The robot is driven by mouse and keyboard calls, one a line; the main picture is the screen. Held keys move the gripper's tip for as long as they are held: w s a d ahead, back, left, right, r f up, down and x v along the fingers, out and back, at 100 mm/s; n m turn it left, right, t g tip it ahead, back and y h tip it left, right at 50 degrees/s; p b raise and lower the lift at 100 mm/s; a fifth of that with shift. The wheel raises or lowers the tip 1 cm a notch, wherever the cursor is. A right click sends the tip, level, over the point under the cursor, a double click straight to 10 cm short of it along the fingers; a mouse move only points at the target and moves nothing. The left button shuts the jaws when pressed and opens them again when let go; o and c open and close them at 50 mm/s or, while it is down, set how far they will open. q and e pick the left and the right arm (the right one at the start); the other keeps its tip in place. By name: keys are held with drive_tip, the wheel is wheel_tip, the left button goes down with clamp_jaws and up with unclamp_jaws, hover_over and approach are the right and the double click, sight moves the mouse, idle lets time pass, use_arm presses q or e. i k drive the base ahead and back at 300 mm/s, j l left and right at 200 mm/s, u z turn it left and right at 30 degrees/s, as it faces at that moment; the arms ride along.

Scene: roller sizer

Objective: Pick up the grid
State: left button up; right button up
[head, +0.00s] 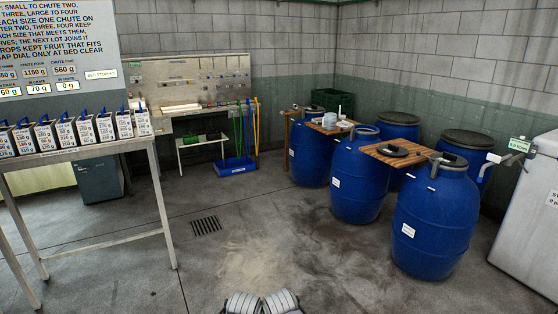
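A dark slotted drain grate (206,226) lies in the concrete floor, left of the middle. It is the only thing in view that clearly looks like a grid; I cannot tell whether it is loose. Two pale ribbed parts of my own arms show at the bottom edge, well short of the grate. No fingertips of my left or right gripper are in view.
A metal table (90,153) with a row of labelled boxes stands at left. Blue barrels (430,225) with wooden boards (400,155) fill the right side, beside a white cabinet (530,220). A workbench (190,80) stands behind. The middle floor is clear.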

sight(344, 124)
drive_tip(key=i, duration=4.55)
drive_tip(key=i+j, duration=0.1)
drive_tip(key=i, duration=4.5)
drive_tip(key=l+z, duration=0.1)
drive_tip(key=z, duration=3.75)
